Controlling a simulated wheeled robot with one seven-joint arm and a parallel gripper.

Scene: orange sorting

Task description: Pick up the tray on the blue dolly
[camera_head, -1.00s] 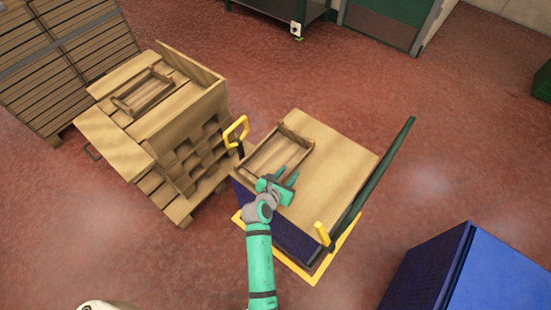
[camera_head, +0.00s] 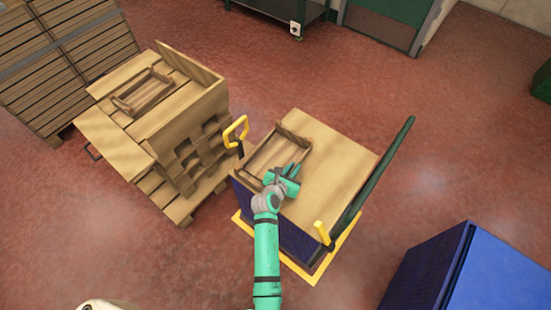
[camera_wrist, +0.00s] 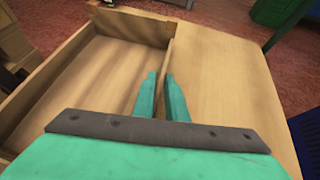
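The wooden tray (camera_head: 262,150) is a shallow open box lying flat on the wooden top of the blue dolly (camera_head: 288,234), near its left edge. In the wrist view, the empty tray (camera_wrist: 75,85) fills the left side, its side wall running up the middle. My gripper (camera_head: 294,170) is at the tray's right side. In the wrist view, my gripper (camera_wrist: 162,85) has one finger inside the tray and one outside. The wall is between the fingers, with little or no gap showing, so it looks shut on it. The tray rests on the top.
A dark green bar (camera_head: 375,180) rises along the dolly's right side. A yellow handle (camera_head: 236,130) stands beside its left corner. A pallet stack (camera_head: 175,130) with another tray (camera_head: 143,92) stands left. A blue box (camera_head: 485,275) is at lower right. Red floor is clear behind.

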